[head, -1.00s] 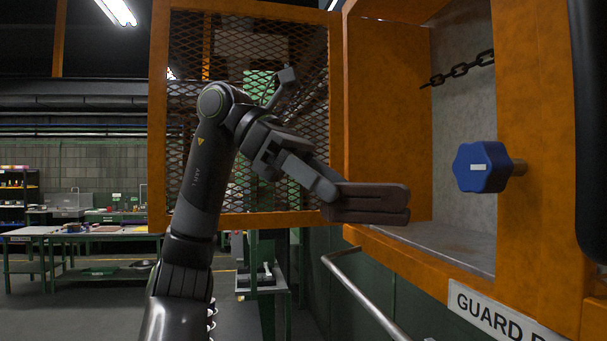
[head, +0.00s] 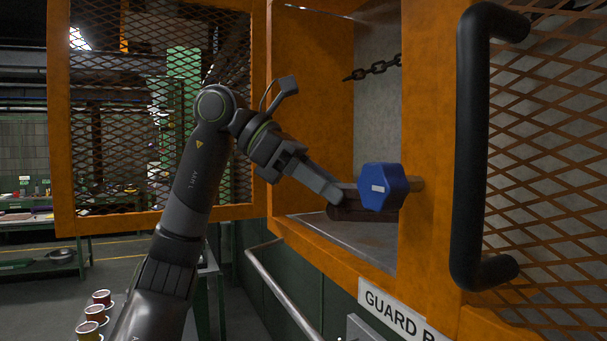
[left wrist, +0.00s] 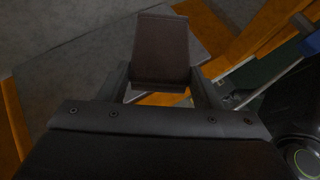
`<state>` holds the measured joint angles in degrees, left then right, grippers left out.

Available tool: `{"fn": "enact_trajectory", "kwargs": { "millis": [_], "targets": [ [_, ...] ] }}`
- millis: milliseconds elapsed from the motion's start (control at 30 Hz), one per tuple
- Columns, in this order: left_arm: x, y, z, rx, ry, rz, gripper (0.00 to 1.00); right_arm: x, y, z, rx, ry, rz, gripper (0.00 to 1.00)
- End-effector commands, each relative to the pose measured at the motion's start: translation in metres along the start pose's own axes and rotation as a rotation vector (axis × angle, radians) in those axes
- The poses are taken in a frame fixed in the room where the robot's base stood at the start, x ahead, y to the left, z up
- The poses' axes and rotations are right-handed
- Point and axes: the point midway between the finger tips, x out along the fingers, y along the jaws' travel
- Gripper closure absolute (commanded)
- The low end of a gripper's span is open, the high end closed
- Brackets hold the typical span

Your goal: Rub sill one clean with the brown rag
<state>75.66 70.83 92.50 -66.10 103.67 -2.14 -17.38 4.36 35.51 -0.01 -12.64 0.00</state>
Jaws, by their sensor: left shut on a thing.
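My left gripper (head: 338,193) is shut on the folded brown rag (head: 350,212). The rag is inside the mouth of the orange-framed opening, low over its grey sill (head: 368,244). I cannot tell whether it touches the sill. No number shows on the sill. My right gripper is not in view.
The blue knob (head: 383,187) juts out on a stem close to the rag. A chain (head: 372,70) hangs inside the opening. An open orange mesh door (head: 62,120) stands left, a black handle (head: 467,150) right. A metal rail (head: 280,290) runs below.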

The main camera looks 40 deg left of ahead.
Motion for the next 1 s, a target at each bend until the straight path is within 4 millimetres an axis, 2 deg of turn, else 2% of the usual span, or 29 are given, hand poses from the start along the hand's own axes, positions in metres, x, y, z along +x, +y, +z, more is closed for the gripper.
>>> {"fn": "enact_trajectory", "kwargs": {
  "millis": [300,367,500,1000],
  "targets": [
    [0.026,0.021,0.018,-0.001,0.000,-0.003,0.61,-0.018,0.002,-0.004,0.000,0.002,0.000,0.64],
    [0.033,0.021,0.006,-0.001,0.001,0.001,0.61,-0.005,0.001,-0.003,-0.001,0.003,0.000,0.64],
    [0.039,0.021,-0.003,-0.001,0.000,0.001,0.61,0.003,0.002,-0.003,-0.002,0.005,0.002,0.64],
    [0.042,0.021,-0.007,-0.001,-0.001,0.001,0.61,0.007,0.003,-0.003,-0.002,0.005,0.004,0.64]
  ]
}}
